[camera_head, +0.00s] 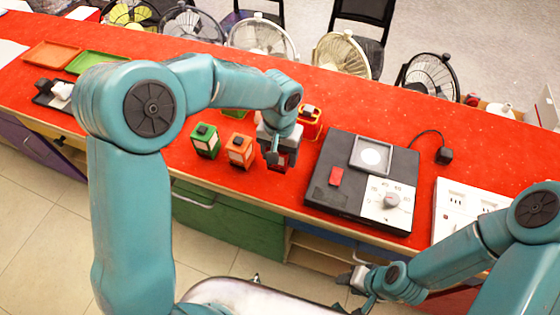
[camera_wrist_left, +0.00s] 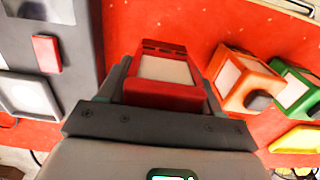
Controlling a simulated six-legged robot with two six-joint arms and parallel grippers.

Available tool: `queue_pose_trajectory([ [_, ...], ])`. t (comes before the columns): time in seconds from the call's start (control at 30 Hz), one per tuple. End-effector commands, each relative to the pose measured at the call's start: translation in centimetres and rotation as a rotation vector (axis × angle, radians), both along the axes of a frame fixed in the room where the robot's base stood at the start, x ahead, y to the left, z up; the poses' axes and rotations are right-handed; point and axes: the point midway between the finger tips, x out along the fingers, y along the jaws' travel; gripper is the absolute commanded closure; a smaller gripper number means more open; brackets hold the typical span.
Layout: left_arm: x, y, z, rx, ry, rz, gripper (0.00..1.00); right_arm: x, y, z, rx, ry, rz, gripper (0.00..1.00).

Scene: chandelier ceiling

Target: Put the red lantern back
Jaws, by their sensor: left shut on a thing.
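My left gripper (camera_head: 278,152) is shut on the red lantern, a small red box with pale panels. The lantern (camera_wrist_left: 165,78) shows between the two fingers in the left wrist view; in the head view the gripper mostly hides it. I cannot tell whether its base touches the counter. An orange lantern (camera_head: 239,150) stands just left of it, and a green lantern (camera_head: 205,140) stands further left. Behind my gripper is a red object (camera_head: 312,122) with some yellow, partly hidden. My right gripper (camera_head: 354,288) is low at the front, away from the lanterns; its finger opening is unclear.
A black device (camera_head: 328,198) with a dial and a red button stands right of the lanterns. A white socket panel (camera_head: 452,200) lies further right. An orange tray (camera_head: 50,55) and a green tray (camera_head: 98,62) lie at the far left. Several fans line the back.

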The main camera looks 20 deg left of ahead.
Motion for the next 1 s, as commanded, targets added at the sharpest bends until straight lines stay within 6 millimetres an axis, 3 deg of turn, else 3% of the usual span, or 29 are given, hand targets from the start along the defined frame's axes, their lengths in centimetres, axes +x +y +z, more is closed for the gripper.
queue_pose_trajectory([
  [0.23, 0.1, 0.0, -3.7, 0.0, 0.003, 0.0, 0.92, 0.0, 0.0, 0.2, 0.0, 0.0, 0.0, 0.57],
  [0.67, 0.2, 0.0, -4.5, 0.0, 0.0, -0.001, 0.92, 0.0, 0.0, -0.3, 0.0, 0.0, 0.0, 0.57],
  [0.7, 0.1, 0.0, -4.5, 0.0, 0.001, -0.001, 0.3, 0.0, 0.0, -0.2, 0.0, 0.0, 0.0, 0.57],
  [0.77, 0.1, 0.0, -4.4, 0.0, 0.002, -0.001, 0.1, 0.0, 0.0, -0.1, 0.0, 0.0, 0.0, 0.57],
  [1.0, 0.1, 0.0, -4.4, 0.0, 0.002, -0.001, 0.1, 0.0, 0.0, -0.1, 0.0, 0.0, 0.0, 0.57],
])
